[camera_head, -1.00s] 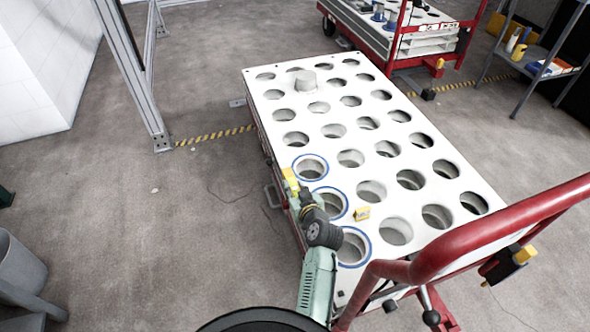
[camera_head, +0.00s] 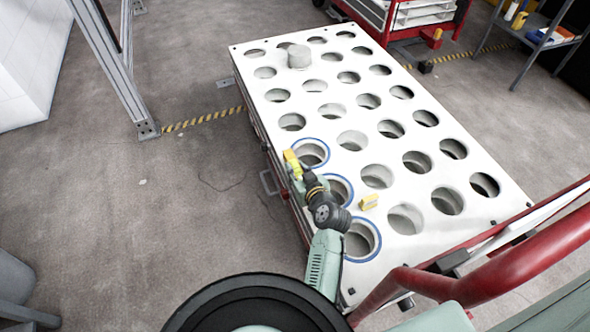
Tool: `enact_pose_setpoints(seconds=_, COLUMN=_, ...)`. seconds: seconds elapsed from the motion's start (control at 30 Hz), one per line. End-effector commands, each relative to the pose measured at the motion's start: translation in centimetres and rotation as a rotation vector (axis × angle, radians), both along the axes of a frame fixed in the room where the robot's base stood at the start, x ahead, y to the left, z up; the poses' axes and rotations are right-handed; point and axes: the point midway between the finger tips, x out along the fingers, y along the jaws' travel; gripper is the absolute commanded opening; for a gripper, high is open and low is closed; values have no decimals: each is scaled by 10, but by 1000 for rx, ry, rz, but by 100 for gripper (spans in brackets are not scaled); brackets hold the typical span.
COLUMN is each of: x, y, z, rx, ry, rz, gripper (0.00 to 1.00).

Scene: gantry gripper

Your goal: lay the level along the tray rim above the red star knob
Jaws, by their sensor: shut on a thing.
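My gripper (camera_head: 296,172) is at the left long edge of the white tray (camera_head: 405,260), beside the blue-ringed holes. It is shut on a small yellow bar, which I take to be the level (camera_head: 291,159). The bar is at the tray's left rim; I cannot tell whether it touches the rim or hangs just above it. A small red spot (camera_head: 284,193) on the cart's left side just below the gripper may be the red star knob; its shape is too small to make out. My gripper and wrist hide part of the rim there.
A pale cylinder (camera_head: 298,57) stands at the tray's far end. A red handle rail (camera_head: 480,276) crosses the near right. Open floor (camera_head: 190,210) lies left of the cart.

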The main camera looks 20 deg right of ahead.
Motion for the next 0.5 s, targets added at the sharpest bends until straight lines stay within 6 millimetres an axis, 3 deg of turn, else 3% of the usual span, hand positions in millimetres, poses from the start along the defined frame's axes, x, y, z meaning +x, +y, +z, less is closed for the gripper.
enact_pose_setpoints(seconds=0.17, x=0, y=0, z=-3, rx=0, ry=-1, rz=0, gripper=0)
enact_pose_setpoints(seconds=0.2, x=0, y=0, z=-2, rx=0, ry=0, rz=0, gripper=28)
enact_pose_setpoints(seconds=0.5, x=0, y=0, z=-2, rx=0, ry=0, rz=0, gripper=46)
